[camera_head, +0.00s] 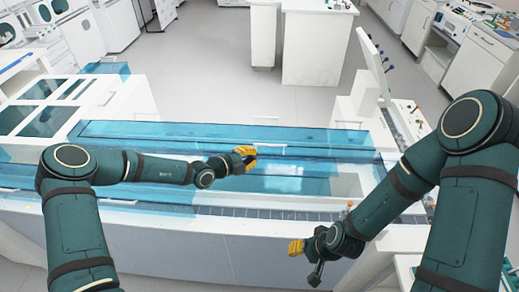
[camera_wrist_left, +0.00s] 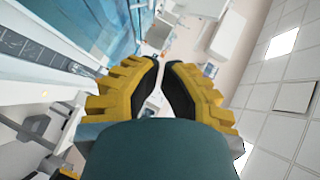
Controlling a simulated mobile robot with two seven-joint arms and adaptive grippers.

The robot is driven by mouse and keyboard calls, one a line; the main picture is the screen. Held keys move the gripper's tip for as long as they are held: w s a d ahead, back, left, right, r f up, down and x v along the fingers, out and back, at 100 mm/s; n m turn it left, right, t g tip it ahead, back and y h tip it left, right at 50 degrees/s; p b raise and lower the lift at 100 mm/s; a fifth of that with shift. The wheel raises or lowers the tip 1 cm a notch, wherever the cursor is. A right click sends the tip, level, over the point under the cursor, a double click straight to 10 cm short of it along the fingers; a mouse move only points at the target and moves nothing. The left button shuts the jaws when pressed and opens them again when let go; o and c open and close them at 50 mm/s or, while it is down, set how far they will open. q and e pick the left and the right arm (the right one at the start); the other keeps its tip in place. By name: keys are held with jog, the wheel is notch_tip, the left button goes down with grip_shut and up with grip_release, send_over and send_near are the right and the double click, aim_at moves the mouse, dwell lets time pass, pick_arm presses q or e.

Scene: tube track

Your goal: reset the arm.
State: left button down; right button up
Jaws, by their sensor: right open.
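My left gripper (camera_head: 245,158) is over the blue-glazed track bench (camera_head: 215,133), near its middle. In the left wrist view its two yellow, black-padded fingers (camera_wrist_left: 162,65) have a narrow gap between their tips, with nothing in it. My left arm is stretched to the right across the bench. My right gripper (camera_head: 303,260) is open and empty in front of the bench's near edge, low in the head view. My right arm comes in from the right, and its wrist hides part of that edge. Neither gripper holds anything.
A white upright panel (camera_head: 372,65) stands at the bench's right end, near a side surface with small coloured parts (camera_head: 412,118). White analyser machines (camera_head: 75,30) are at the back left. A white counter (camera_head: 316,45) stands behind. The floor (camera_head: 200,75) beyond the bench is clear.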

pick_arm(q)
jog(key=shift+a, duration=0.2)
jog(key=s+d+f+m+g+y+b, duration=0.1)
jog(key=s+d+f+m+g+b, duration=0.1)
jog(key=s+f+m+g, duration=0.4)
jog(key=s+d+f+m+g+y+b, duration=0.1)
jog(key=s+d+f+m+g+b, duration=0.15)
jog(key=s+f+m, duration=0.6)
jog(key=s+a+f+m+y+b, duration=0.2)
jog(key=s+m, duration=0.5)
jog(key=m, duration=0.8)
jog(key=s+a+f+m+y+b, duration=0.3)
jog(key=s+m, duration=0.4)
jog(key=m, duration=0.9)
jog(key=a+f+b, duration=0.1)
jog(key=a, duration=0.1)
jog(key=shift+s+a, duration=0.3)
jog(key=shift+a, duration=0.05)
